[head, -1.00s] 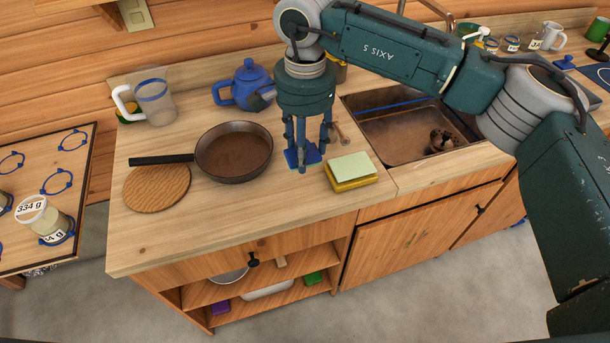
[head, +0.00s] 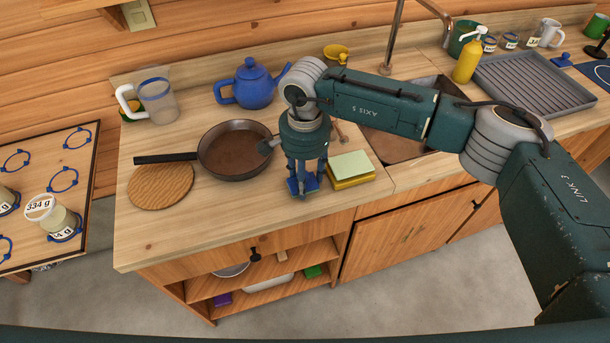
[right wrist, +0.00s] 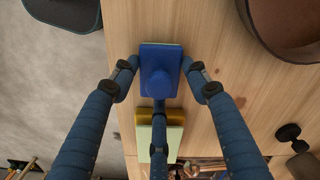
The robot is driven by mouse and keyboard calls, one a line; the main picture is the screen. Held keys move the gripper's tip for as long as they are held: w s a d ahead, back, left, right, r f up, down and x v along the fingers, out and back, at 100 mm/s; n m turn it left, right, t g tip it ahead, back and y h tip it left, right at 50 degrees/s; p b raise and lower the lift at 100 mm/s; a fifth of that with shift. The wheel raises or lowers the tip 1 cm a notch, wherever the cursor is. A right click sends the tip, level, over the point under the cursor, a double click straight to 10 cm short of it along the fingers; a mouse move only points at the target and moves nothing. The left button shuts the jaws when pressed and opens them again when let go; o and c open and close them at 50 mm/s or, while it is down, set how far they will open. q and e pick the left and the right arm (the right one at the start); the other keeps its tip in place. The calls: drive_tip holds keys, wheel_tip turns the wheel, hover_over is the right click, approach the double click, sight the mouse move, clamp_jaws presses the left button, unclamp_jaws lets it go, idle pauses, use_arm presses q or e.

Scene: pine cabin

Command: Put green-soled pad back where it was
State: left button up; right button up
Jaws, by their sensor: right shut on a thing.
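The pad (head: 303,188) is a blue plate with a round knob on top. In the right wrist view the pad (right wrist: 158,62) shows a thin pale green edge underneath. My right gripper (head: 306,178) points down at the counter, its blue fingers shut around the pad's knob; it also shows in the right wrist view (right wrist: 160,82). The pad is near the counter's front edge, just left of and in front of a yellow block with a pale green top (head: 350,168). I cannot tell whether the pad touches the counter. My left gripper is out of view.
A frying pan (head: 233,158) and a round wooden board (head: 160,186) lie to the left. A blue teapot (head: 250,84) and a clear jug (head: 156,100) stand behind. The sink (head: 395,147) is to the right. The counter's front left (head: 215,215) is bare.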

drive_tip(key=shift+f, duration=0.15)
drive_tip(key=o, duration=1)
drive_tip(key=shift+r, duration=0.2)
wheel_tip(320, 180, up, 12)
drive_tip(key=b, duration=0.2)
drive_tip(key=shift+b, duration=0.4)
